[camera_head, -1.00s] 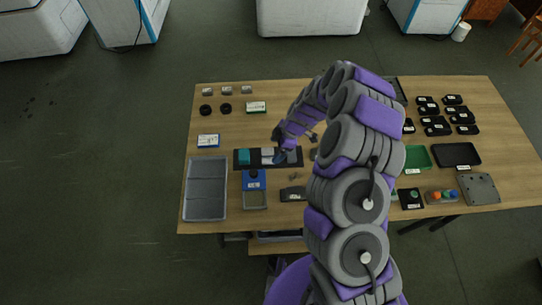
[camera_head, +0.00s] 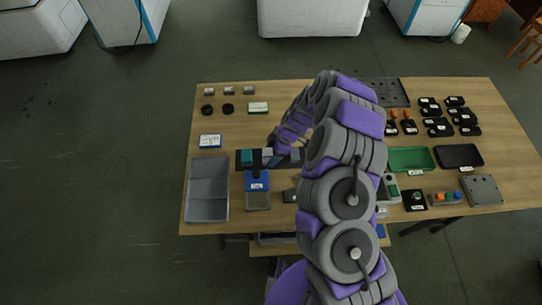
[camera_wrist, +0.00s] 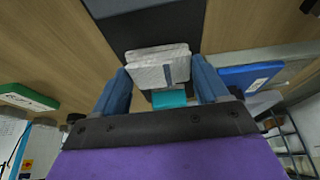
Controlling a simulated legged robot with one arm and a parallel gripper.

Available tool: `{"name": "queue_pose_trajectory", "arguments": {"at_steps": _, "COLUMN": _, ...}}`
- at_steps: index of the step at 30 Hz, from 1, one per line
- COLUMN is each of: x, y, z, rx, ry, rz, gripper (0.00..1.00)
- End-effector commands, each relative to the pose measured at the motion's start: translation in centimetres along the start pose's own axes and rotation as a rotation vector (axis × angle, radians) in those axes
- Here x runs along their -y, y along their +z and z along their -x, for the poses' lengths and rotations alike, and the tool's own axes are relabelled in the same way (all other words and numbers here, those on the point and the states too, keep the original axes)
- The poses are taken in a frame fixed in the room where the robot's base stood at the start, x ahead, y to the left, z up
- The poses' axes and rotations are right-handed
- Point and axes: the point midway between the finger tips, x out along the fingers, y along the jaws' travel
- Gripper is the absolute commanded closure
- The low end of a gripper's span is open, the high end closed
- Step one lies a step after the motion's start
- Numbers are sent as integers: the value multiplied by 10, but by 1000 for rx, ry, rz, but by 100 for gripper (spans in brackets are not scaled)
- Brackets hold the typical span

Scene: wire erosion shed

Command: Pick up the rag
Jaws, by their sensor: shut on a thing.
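The rag (camera_wrist: 158,66) is a pale grey-white folded cloth with a darker stripe, between my gripper's blue fingers in the wrist view. My gripper (camera_wrist: 163,76) is shut on it, one finger at each side. In the head view the rag (camera_head: 267,153) is a small light patch beside a teal block, over a dark tray (camera_head: 295,157). My gripper (camera_head: 270,158) is there, partly hidden by my arm. I cannot tell whether the rag is clear of the tray.
The teal block (camera_head: 247,156) sits close to the left of the rag. A blue bin (camera_head: 257,184) and a grey divided tray (camera_head: 208,190) stand nearer the front. A white-blue box (camera_head: 210,141) lies to the left. Green and black trays are at the right.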

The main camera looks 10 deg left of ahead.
Motion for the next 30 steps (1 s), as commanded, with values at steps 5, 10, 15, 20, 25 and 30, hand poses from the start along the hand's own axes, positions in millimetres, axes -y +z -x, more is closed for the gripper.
{"name": "queue_pose_trajectory", "arguments": {"at_steps": 5, "x": 1, "y": 1, "z": -1, "rx": -2, "ry": -4, "rz": -1, "gripper": 56}}
{"name": "queue_pose_trajectory", "arguments": {"at_steps": 10, "x": 2, "y": 0, "z": 4, "rx": -4, "ry": -4, "rz": 0, "gripper": 56}}
{"name": "queue_pose_trajectory", "arguments": {"at_steps": 15, "x": 2, "y": -6, "z": 20, "rx": -4, "ry": -2, "rz": 0, "gripper": 56}}
{"name": "queue_pose_trajectory", "arguments": {"at_steps": 20, "x": 9, "y": -6, "z": 39, "rx": -4, "ry": -1, "rz": -4, "gripper": 56}}
{"name": "queue_pose_trajectory", "arguments": {"at_steps": 25, "x": 30, "y": 11, "z": 47, "rx": -5, "ry": -1, "rz": -5, "gripper": 56}}
{"name": "queue_pose_trajectory", "arguments": {"at_steps": 30, "x": 53, "y": 28, "z": 57, "rx": -6, "ry": -3, "rz": -5, "gripper": 56}}
